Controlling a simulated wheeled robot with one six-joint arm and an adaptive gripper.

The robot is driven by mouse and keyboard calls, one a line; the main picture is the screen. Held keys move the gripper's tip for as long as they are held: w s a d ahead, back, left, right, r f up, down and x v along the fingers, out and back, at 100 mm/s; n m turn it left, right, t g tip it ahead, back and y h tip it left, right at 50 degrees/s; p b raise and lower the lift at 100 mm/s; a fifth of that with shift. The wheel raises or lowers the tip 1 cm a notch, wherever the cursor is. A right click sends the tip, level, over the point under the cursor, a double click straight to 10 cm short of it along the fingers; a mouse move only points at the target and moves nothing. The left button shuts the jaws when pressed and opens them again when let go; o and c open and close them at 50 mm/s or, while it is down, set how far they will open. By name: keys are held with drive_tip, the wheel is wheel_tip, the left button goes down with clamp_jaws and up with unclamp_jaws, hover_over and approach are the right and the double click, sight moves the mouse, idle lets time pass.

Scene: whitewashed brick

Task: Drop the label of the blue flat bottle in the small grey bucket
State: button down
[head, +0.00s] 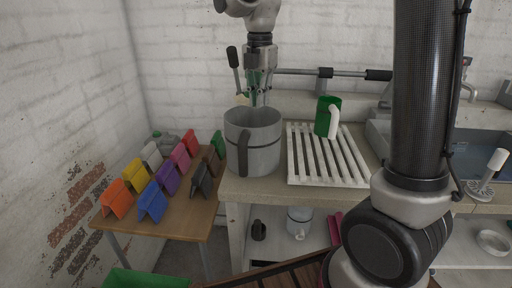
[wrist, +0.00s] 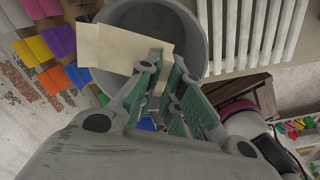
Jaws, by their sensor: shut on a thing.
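My gripper (head: 260,97) hangs just above the grey bucket (head: 253,150), which stands at the left end of the counter. It is shut on a cream, flat label (head: 242,99). In the wrist view the label (wrist: 118,50) sticks out to the left from the fingertips (wrist: 158,62) and covers part of the bucket's mouth (wrist: 196,32). The label seems clear of the rim, though the gap is hard to judge.
Several coloured flat items stand in rows on the wooden table (head: 185,222). A smaller grey container (head: 299,220) sits on the shelf below. A sink (head: 475,147) lies at the right.

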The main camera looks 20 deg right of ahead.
drive_tip(key=shift+f, duration=1.35)
drive_tip(key=c, duration=1.5)
unclamp_jaws()
wheel_tip(320, 180, up, 12)
drive_tip(key=shift+r, duration=0.1)
